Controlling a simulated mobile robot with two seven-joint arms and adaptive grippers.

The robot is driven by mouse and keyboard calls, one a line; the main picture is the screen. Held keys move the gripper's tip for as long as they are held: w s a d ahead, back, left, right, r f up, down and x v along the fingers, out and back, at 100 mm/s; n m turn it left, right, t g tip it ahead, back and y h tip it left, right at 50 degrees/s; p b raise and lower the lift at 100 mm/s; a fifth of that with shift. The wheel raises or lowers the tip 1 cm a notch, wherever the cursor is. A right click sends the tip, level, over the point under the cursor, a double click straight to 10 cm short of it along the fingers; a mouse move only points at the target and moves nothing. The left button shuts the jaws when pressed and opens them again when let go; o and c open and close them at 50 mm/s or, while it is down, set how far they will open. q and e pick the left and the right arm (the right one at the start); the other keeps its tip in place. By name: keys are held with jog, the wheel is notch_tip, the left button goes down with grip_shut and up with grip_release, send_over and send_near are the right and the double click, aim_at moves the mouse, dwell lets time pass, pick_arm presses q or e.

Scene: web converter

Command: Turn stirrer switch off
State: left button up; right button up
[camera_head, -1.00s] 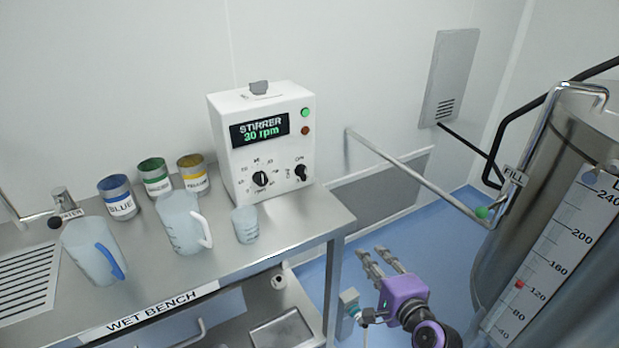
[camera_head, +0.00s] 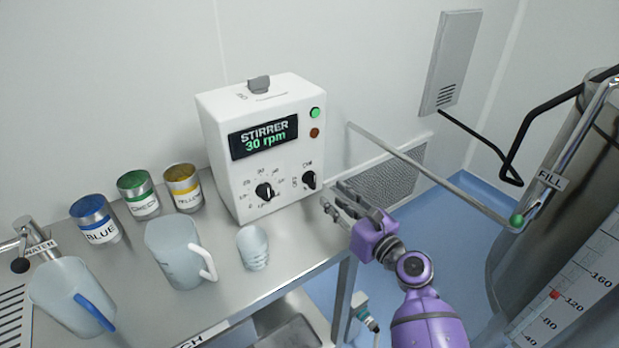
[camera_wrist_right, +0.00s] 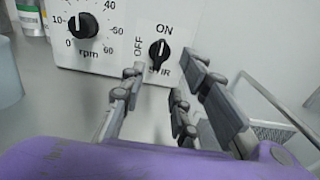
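The stirrer box (camera_head: 262,150) is white, stands on the bench, and its display (camera_head: 264,138) reads "STIRRER 30 rpm". Its black stirrer switch (camera_head: 309,180) is at the lower right of the front panel. In the right wrist view the switch (camera_wrist_right: 159,52) is upright, its white mark towards ON; OFF is lettered on its left. My right gripper (camera_head: 333,196) is open and empty, just right of and in front of the switch. In the wrist view its fingers (camera_wrist_right: 160,85) lie to either side below the switch, seemingly apart from it. My left gripper is out of view.
The rpm knob (camera_head: 265,192) is left of the switch. A small beaker (camera_head: 253,248), a jug (camera_head: 178,255) and paint cans (camera_head: 139,195) stand on the bench. A metal rail (camera_head: 430,175) runs behind my right gripper. A steel tank (camera_head: 545,190) is at the right.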

aim_at(315, 182)
jog(key=x, duration=0.7)
jog(key=shift+a, duration=0.1)
grip_shut()
